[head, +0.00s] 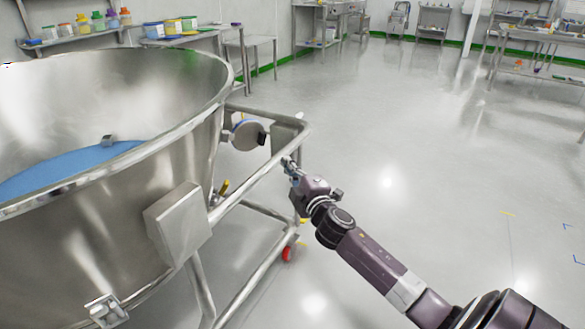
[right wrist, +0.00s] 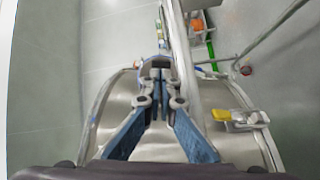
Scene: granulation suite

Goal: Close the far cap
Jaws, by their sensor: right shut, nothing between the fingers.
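A round metal cap (head: 247,135) with a dark block on its right side stands at the far side of the large steel bowl (head: 190,95), beside the frame rail. I cannot tell how far it is open. My right gripper (head: 287,163) is shut and empty at the frame's near rail, below and right of the cap, apart from it. My left gripper is not in view.
The bowl holds blue material (head: 70,168). A tubular frame (head: 262,180) with a red-wheeled caster (head: 287,254) surrounds it. A grey box (head: 178,222) is fixed on its near side. A yellow handle (right wrist: 221,115) shows in the wrist view. The floor to the right is clear.

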